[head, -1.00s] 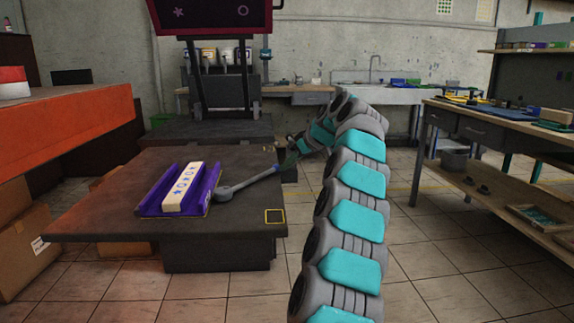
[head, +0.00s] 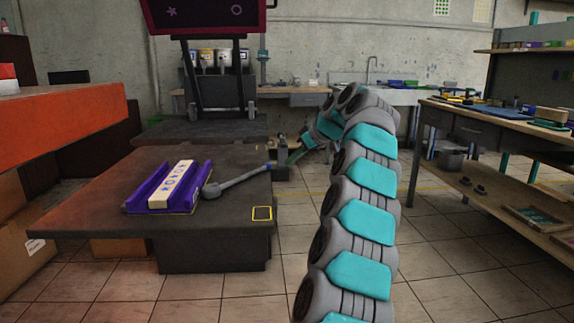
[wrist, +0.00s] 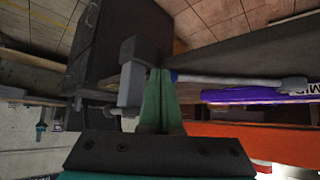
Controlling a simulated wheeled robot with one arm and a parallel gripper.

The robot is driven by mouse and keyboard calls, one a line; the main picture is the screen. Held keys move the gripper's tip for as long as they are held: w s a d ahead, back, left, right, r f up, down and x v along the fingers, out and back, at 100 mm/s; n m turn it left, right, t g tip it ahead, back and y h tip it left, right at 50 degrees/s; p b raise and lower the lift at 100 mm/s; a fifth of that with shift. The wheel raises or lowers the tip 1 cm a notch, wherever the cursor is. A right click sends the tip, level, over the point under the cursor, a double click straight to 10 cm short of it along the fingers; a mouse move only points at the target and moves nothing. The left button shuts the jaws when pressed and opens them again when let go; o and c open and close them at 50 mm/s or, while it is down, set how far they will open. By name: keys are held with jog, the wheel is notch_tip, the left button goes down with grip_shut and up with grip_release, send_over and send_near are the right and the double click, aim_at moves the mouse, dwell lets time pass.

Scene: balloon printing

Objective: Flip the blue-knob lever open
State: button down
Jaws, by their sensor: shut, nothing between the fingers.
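The lever (head: 235,181) is a grey bar lying low over the dark table, from a round grey pivot end beside the purple tray toward the right edge. Its blue knob (head: 268,166) is at the far right end. In the wrist view the blue knob (wrist: 174,76) is right beside my green fingertips, with the grey bar (wrist: 230,80) running to the right. My gripper (wrist: 160,72) is shut and empty. In the head view my gripper (head: 294,157) is just right of the knob, small and partly dark. I cannot tell whether they touch.
The purple tray (head: 206,180) holds a white block with blue marks (head: 174,186). A yellow-outlined square (head: 262,213) marks the table's (head: 110,215) right front corner. A machine with a dark screen (head: 200,15) stands behind. An orange counter (head: 60,115) is left; a workbench (head: 470,125) right.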

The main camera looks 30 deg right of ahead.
jog(key=d+p+v, duration=0.1)
jog(key=p+v, duration=0.1)
jog(key=v, duration=0.7)
jog(key=shift+w+d, duration=0.15)
jog(key=shift+w, duration=0.15)
